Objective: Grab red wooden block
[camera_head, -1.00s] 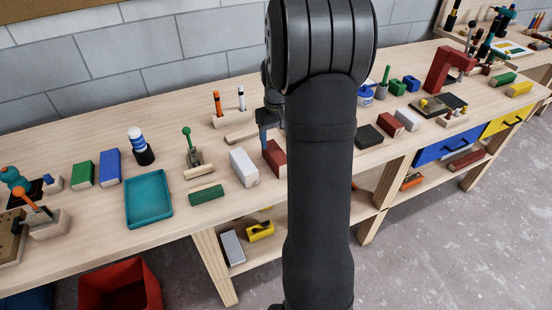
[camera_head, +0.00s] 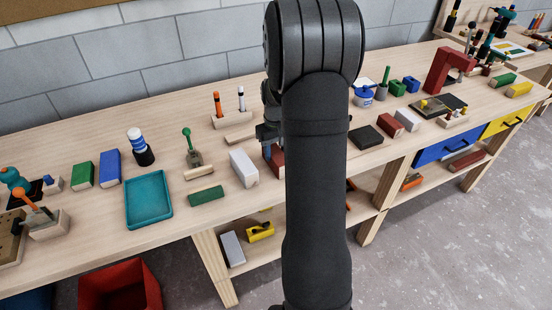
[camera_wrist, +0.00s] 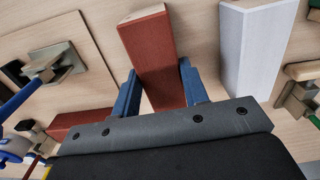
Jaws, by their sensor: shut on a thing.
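The red wooden block (camera_head: 278,160) stands on the bench beside a white block, partly hidden by my arm in the head view. In the wrist view the red block (camera_wrist: 150,50) lies between my gripper's two blue fingers. My gripper (camera_wrist: 160,72) is shut on it, one finger at each side. In the head view my gripper (camera_head: 268,145) is down at the block, mostly hidden behind my arm. I cannot tell whether the block is clear of the bench top.
The white block (camera_head: 243,168) stands close to the left, also seen in the wrist view (camera_wrist: 257,45). A wooden holder with two markers (camera_head: 232,119) is behind. A teal tray (camera_head: 148,199) and green block (camera_head: 206,196) lie left. Another red block (camera_head: 406,119) is right.

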